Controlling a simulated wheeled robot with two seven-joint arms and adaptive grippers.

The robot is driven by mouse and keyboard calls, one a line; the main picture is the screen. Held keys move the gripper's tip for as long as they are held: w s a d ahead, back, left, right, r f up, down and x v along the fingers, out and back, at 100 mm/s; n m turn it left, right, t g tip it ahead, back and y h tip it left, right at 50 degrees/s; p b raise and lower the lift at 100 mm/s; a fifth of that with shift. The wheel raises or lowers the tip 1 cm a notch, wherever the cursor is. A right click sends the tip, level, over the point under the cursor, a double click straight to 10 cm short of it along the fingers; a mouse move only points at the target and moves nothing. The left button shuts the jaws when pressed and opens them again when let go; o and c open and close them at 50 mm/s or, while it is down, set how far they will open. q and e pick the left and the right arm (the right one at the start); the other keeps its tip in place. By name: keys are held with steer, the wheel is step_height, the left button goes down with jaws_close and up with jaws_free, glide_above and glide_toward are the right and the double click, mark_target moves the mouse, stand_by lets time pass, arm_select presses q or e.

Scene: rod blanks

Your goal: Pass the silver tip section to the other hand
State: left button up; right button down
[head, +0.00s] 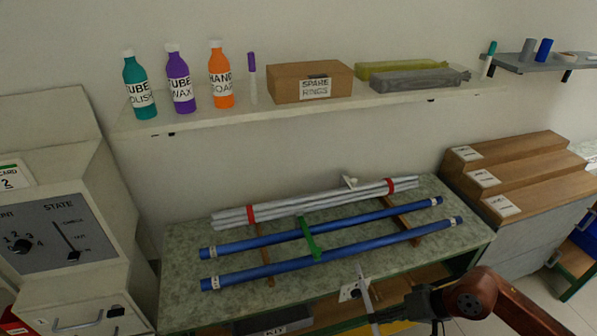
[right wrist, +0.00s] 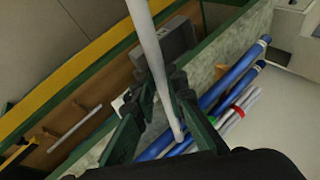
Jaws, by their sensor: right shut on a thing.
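A thin silver tip section (head: 365,282) stands steeply in front of the bench in the head view, its lower end cut off by the picture's bottom edge. My right gripper (head: 376,314) is shut on it, with the arm coming in from the lower right. In the right wrist view the silver section (right wrist: 148,42) runs from the top edge down between the dark fingers of my right gripper (right wrist: 163,90). My left gripper is in neither view.
The green-speckled bench (head: 185,300) carries two blue tubes (head: 350,254) with a green strap (head: 309,240) and a bundle of silver rods (head: 300,208) with red bands. A control cabinet (head: 60,225) stands left, wooden steps (head: 515,165) right.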

steer(key=shift+w+a+r+n, duration=0.1)
steer(key=shift+a+r+n, duration=0.2)
steer(key=shift+a+r, duration=0.15)
steer(key=shift+d, duration=0.2)
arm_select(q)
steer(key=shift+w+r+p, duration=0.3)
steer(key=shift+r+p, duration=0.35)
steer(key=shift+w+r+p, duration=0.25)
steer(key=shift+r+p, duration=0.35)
arm_select(e)
step_height(320, 180, up, 3)
steer(key=shift+d, duration=0.1)
